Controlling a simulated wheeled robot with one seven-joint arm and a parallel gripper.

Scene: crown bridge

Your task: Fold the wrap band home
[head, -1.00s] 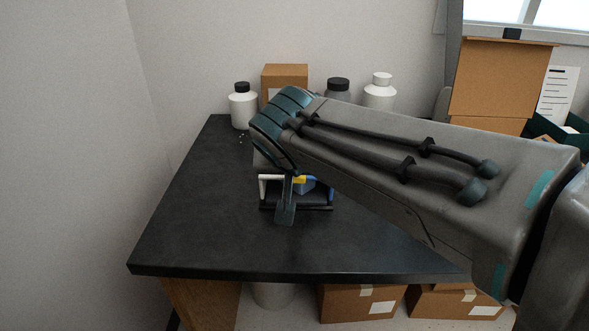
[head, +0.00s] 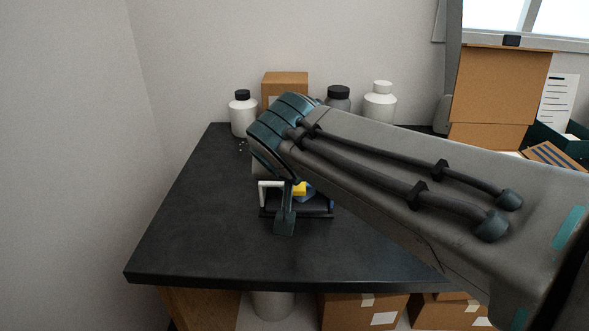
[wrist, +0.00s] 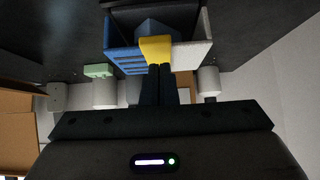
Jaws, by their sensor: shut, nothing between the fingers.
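A small dark stand with a white side wall (head: 264,194) and a blue side wall (wrist: 125,60) sits on the black table. A yellow piece (head: 300,188), perhaps the wrap band, spans between the walls. It also shows in the wrist view (wrist: 155,48), over a grey-blue block (wrist: 157,26). My gripper (wrist: 158,68) is shut and empty, its fingertips at the yellow piece's edge. I cannot tell whether they touch it.
White bottles (head: 243,118) (head: 379,106), a grey bottle (head: 338,101) and a cardboard box (head: 285,86) stand at the table's back. The black table (head: 190,225) is clear on the left and in front. Boxes lie below it.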

